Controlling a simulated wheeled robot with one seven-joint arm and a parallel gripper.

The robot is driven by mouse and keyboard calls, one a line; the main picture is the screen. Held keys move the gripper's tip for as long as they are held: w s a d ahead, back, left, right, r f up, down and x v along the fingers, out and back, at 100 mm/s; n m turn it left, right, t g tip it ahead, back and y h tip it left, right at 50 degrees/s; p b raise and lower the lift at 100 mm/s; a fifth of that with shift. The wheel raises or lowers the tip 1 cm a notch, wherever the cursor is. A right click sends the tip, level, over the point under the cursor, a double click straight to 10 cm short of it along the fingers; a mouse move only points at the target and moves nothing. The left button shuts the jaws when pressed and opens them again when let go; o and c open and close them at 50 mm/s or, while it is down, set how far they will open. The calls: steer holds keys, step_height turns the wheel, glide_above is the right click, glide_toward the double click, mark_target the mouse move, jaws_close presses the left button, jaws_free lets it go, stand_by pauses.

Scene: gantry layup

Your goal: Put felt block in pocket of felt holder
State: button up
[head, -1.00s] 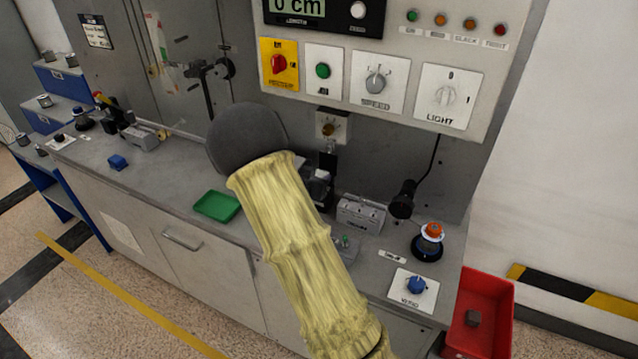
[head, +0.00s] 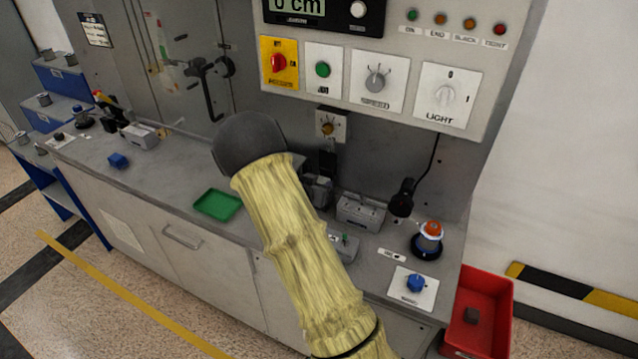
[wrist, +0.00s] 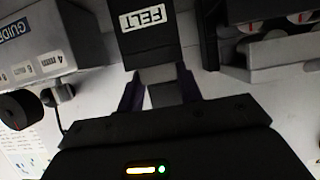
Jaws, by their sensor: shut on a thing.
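In the wrist view my gripper (wrist: 160,92) has its two dark purple fingers closed on a small grey block (wrist: 163,74), which I take as the felt block. Directly ahead of the fingertips is a black felt holder (wrist: 150,42) with a white FELT label. The block's far end meets the holder's near edge in the picture. I cannot tell whether it is inside the pocket, which is not visible. In the head view my arm hides the gripper and block.
A grey GUIDE unit (wrist: 35,45) stands left of the holder in the wrist view, and grey blocks (wrist: 270,45) stand right.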

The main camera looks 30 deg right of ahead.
steer(key=shift+s+f, duration=0.1)
steer(key=shift+f, duration=0.3)
steer(key=o, duration=0.9)
steer(key=shift+s+f, duration=0.1)
steer(key=shift+f, duration=0.05)
steer(key=shift+r+p, duration=0.3)
steer(key=shift+r, duration=0.25)
steer(key=shift+o, duration=0.3)
steer(key=v, duration=1.1)
steer(key=shift+r+b, duration=0.3)
steer(key=shift+b, duration=0.15)
steer(key=shift+s+a+r, duration=0.1)
steer(key=shift+s+a, duration=0.05)
steer(key=shift+a, duration=0.15)
